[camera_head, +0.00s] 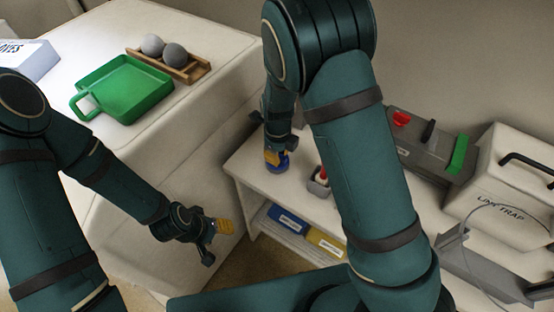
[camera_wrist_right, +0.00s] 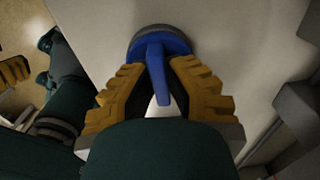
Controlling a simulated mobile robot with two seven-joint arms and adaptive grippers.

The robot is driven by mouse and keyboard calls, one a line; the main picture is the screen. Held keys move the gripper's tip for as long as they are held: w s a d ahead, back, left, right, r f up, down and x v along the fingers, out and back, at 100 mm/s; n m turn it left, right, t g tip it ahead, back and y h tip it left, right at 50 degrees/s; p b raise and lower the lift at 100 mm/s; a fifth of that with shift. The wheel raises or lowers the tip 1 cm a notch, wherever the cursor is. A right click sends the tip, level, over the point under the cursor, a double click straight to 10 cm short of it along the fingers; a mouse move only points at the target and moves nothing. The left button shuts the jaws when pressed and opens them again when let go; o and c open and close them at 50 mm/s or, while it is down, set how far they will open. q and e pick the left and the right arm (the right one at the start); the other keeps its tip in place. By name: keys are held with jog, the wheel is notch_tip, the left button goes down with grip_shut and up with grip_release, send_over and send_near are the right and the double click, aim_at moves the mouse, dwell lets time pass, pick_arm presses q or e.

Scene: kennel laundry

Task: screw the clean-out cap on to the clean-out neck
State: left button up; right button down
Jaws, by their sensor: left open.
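A blue round piece with a raised bar, which looks like the clean-out cap (camera_head: 284,165), is at the left end of the low white bench. My right gripper (camera_head: 277,158) comes down on it from above. In the right wrist view the yellow-padded fingers (camera_wrist_right: 160,72) close on both sides of the blue bar of the cap (camera_wrist_right: 165,46). A dark grey ring shows around the blue disc; I cannot tell whether it is the clean-out neck. My left gripper (camera_head: 216,240) is open and empty, in front of the white cabinet, away from the cap.
The white bench (camera_head: 248,170) holds a small grey pot (camera_head: 318,184) with a red-topped item, a grey unit (camera_head: 432,150) and the lint trap box (camera_head: 505,185). Blue and yellow boxes (camera_head: 288,220) lie underneath. A green tray (camera_head: 125,90) sits on the cabinet at left.

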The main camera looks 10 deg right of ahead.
jog(key=shift+r+p, duration=0.7)
jog(key=shift+p, duration=0.25)
dwell(0.7)
jog(key=shift+r+p, duration=1.1)
jog(key=shift+r, duration=0.1)
jog(key=shift+r+p, duration=0.25)
jog(key=shift+p, duration=0.1)
notch_tip(320, 180, up, 5)
jog(key=p, duration=0.5)
jog(key=w+d+r+p, duration=0.3)
jog(key=d+r+p, duration=0.1)
jog(key=d+r, duration=0.6)
jog(key=w+d+r+p, duration=0.4)
jog(key=d+r, duration=0.5)
jog(key=d, duration=0.2)
jog(key=shift+w+r+p, duration=0.15)
jog(key=shift+r+p, duration=0.2)
jog(key=shift+p, duration=0.05)
